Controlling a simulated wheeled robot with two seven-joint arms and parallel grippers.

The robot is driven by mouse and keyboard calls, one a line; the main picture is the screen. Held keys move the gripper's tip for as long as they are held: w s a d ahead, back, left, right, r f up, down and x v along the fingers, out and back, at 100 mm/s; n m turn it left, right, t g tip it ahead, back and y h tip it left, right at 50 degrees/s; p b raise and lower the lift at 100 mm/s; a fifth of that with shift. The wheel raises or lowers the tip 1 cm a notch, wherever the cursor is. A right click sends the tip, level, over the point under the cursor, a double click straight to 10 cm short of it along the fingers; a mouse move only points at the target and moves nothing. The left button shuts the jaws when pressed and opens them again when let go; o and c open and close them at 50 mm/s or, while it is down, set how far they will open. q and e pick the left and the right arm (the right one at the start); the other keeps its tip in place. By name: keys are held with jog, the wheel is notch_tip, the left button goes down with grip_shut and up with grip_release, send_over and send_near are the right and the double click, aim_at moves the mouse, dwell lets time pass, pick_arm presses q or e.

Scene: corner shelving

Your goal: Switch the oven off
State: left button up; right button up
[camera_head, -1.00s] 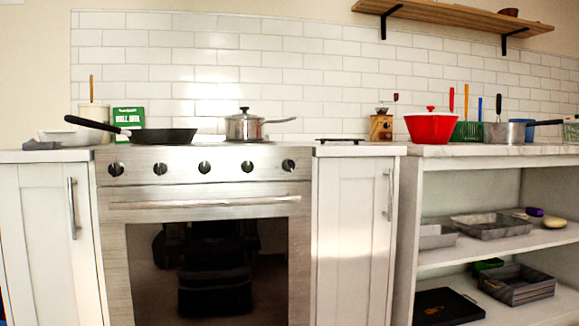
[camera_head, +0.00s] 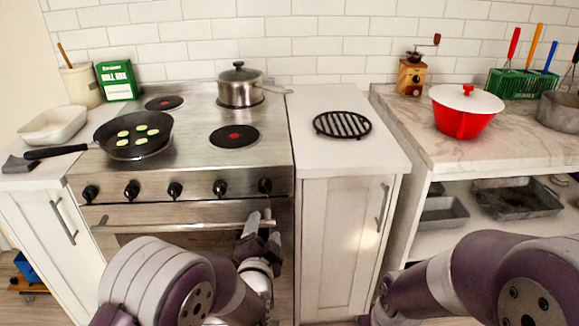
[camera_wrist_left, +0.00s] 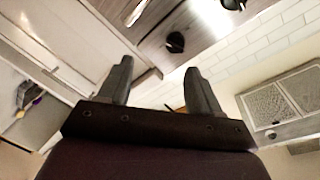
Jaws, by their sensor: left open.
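The stainless oven (camera_head: 190,217) stands at left centre in the head view. Its front panel has a row of black knobs, with the rightmost knob (camera_head: 265,186) at the panel's right end. My left gripper (camera_head: 260,219) is open, just below that knob in front of the oven handle (camera_head: 150,225), with nothing seen between its fingers. In the left wrist view, the open fingers (camera_wrist_left: 156,78) point toward the panel, and a black knob (camera_wrist_left: 175,42) lies beyond them, apart from them. My right arm shows at lower right; its gripper is out of view.
A frying pan (camera_head: 132,148) with green slices and a lidded pot (camera_head: 240,86) stand on the cooktop. A black trivet (camera_head: 342,124) lies on the counter to the right. A red pot (camera_head: 464,118) stands on the marble counter. A cabinet handle (camera_head: 382,205) sticks out right of the oven.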

aim_at(264, 192)
pick_arm(q)
jog(key=shift+m+t, duration=0.4)
jog(key=w, duration=0.4)
jog(key=w+r+b, duration=0.1)
jog(key=w, duration=0.6)
jog(key=shift+w+d+r, duration=0.1)
jog(key=shift+w+r, duration=0.25)
jog(key=c, duration=1)
